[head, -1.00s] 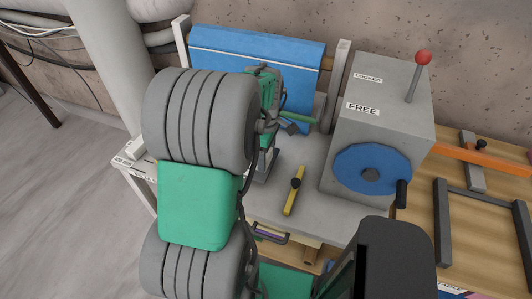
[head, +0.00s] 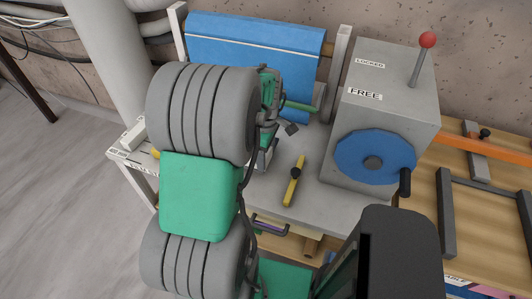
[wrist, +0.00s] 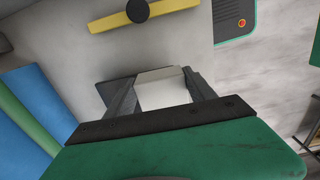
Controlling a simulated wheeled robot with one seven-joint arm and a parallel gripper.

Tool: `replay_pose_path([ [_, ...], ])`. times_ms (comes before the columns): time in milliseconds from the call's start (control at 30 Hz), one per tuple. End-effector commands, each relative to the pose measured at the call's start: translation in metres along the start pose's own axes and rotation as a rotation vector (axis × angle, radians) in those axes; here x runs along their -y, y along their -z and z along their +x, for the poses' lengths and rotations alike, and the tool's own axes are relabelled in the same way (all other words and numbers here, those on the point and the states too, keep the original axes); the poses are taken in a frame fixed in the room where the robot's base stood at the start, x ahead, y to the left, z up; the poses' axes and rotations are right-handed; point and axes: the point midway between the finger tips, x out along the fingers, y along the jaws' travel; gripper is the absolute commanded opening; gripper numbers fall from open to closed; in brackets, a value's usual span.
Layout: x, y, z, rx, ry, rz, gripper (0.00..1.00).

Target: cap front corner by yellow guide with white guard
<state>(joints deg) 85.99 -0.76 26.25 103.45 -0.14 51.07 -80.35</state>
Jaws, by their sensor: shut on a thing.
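The white guard (wrist: 162,90) is a pale, angular piece between the two dark fingers of my gripper (wrist: 160,94) in the wrist view. My gripper is shut on it, above the grey slab. The yellow guide (head: 294,180), a bar with a black knob, lies on the slab (head: 330,205) in the head view. It also shows at the top of the wrist view (wrist: 110,21), apart from the guard. My arm hides much of the slab's left part in the head view, and I cannot make out the guard there. Contact between guard and slab cannot be told.
A grey box with a blue handwheel (head: 350,160) and red-knobbed lever (head: 428,40) stands right of the guide. A blue sheet (head: 225,35) hangs behind. A white block (head: 133,134) sits at the far left. A wooden bench (head: 500,235) stands at the right.

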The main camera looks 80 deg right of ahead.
Motion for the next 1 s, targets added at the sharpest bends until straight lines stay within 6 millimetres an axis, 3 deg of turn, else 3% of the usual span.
replay_pose_path([
  [1000, 0.000, 0.000, 0.015, 0.000, 0.000, 0.000, 0.24],
])
